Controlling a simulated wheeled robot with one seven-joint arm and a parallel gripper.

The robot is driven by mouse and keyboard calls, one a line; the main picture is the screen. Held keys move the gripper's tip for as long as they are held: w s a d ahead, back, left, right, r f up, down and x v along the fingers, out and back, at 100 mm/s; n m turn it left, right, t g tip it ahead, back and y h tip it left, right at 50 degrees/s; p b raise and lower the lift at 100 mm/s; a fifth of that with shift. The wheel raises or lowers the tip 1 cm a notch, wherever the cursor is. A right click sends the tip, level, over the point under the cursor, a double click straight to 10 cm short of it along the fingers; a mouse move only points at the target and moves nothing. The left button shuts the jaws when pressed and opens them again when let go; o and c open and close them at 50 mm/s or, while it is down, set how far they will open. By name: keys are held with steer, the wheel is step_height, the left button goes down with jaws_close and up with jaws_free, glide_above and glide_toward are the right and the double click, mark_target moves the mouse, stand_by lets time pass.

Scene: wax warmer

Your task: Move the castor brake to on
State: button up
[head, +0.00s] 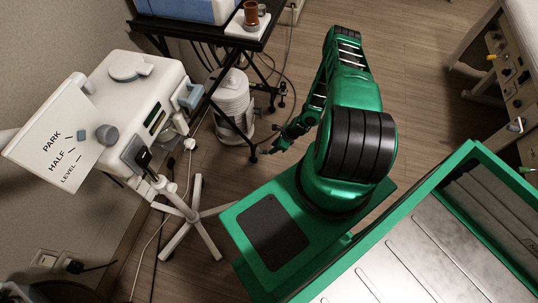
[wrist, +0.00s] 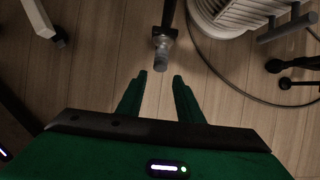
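My gripper (wrist: 160,84) is open and empty in the wrist view, its two green fingers pointing down at the floor. Just beyond the gap between the fingertips is a castor (wrist: 161,52) on a dark leg, with a grey rounded end facing the gripper. It looks apart from the fingers. Its brake lever cannot be made out clearly, nor whether it is on or off. In the head view my gripper (head: 275,146) is low, beside the foot of the black cart (head: 250,43).
A white ribbed drum (head: 233,103) stands under the cart, close right of the castor in the wrist view. A cable (wrist: 222,79) curves across the floor. Black castors (wrist: 276,66) lie farther right. A white wheeled stand (head: 194,214) carries the warmer (head: 137,88) at left.

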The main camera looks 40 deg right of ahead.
mark_target(264, 152)
steer(key=shift+x, duration=3)
steer(key=shift+w+a+f, duration=0.1)
steer(key=shift+f, duration=0.15)
steer(key=shift+c, duration=0.2)
